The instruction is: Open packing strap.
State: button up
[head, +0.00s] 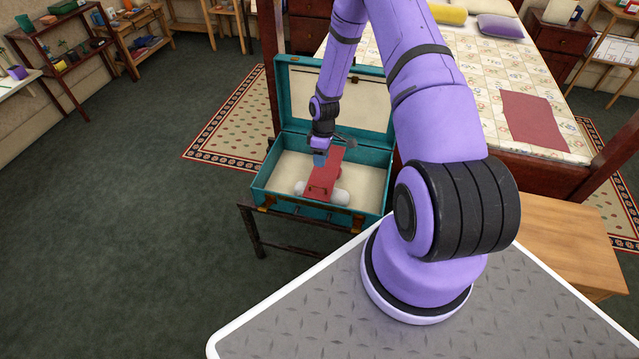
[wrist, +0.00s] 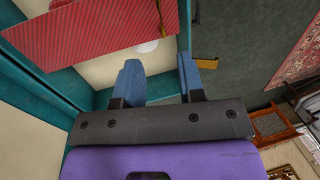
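A teal suitcase (head: 262,187) stands with its lid up in the head view. A red panel (head: 325,180) with a small handle-like fitting lies inside it, over a white rounded item (head: 341,197). The panel may be the packing strap; I cannot tell for sure. In the wrist view it is a red striped flat piece (wrist: 95,38) at upper left, with a thin brass-coloured part at its right end. My gripper (head: 320,159) is over the suitcase, by the panel's far end. Its blue fingers (wrist: 161,72) are apart, with nothing seen held between them.
The suitcase rests on a dark stand (head: 254,232). A bed (head: 540,150) with a patterned cover is behind it to the right, and a wooden bench (head: 570,240) stands at right. Green carpet (head: 120,200) lies open on the left. A brass latch (wrist: 206,63) projects from the suitcase rim.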

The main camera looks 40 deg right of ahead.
send_near(319, 183)
jog(key=s+a+f, duration=0.2)
jog(key=s+f, duration=0.1)
jog(key=s+a+f, duration=0.1)
jog(key=f, duration=0.1)
jog(key=shift+s+a, duration=0.25)
jog(key=shift+a, duration=0.15)
grip_shut()
